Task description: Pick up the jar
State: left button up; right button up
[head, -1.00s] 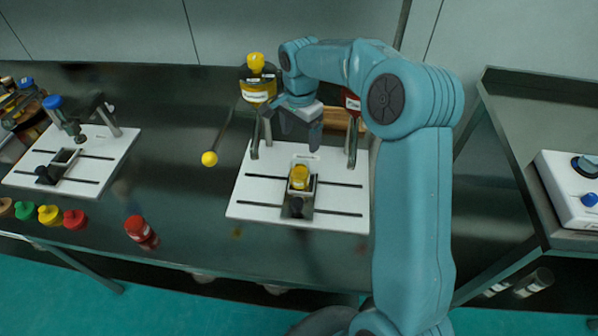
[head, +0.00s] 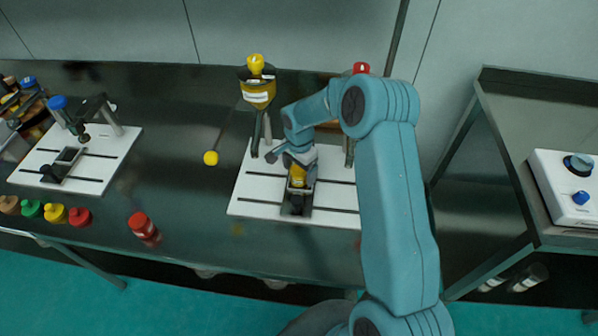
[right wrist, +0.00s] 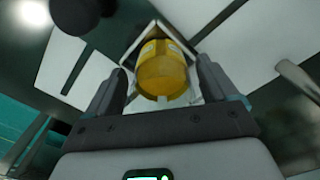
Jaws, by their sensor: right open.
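The yellow jar (head: 297,180) sits in the dark holder (head: 296,207) on the middle white base plate (head: 254,195). In the right wrist view the jar (right wrist: 162,78) shows close up, between the two fingers of my right gripper (right wrist: 161,88). That gripper is open, with one finger on either side of the jar and no clear grip on it. In the head view my right gripper (head: 299,163) is right at the jar's top and partly hides it. My left gripper is not in view.
A funnel-like yellow container (head: 258,92) stands behind the plate. A red jar (head: 142,226) and several coloured lids (head: 54,213) lie at the front left. A white device (head: 566,190) is on the right table.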

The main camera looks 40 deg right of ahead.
jog(key=shift+w+f, duration=0.15)
jog(key=c, duration=1.1)
jog(key=shift+c, duration=0.3)
notch_tip(320, 180, up, 20)
jog(key=b, duration=0.2)
jog(key=shift+s+d+f+b, duration=0.1)
jog(key=shift+s+f+b, duration=0.05)
jog(key=shift+f+b, duration=3.45)
jog(key=shift+s+d+f+b, duration=0.15)
jog(key=shift+f+b, duration=2.2)
jog(key=shift+f, duration=2.4)
jog(key=shift+a+f, duration=0.1)
jog(key=shift+f, duration=0.1)
jog(key=shift+f+b, duration=0.6)
jog(key=shift+f, duration=0.1)
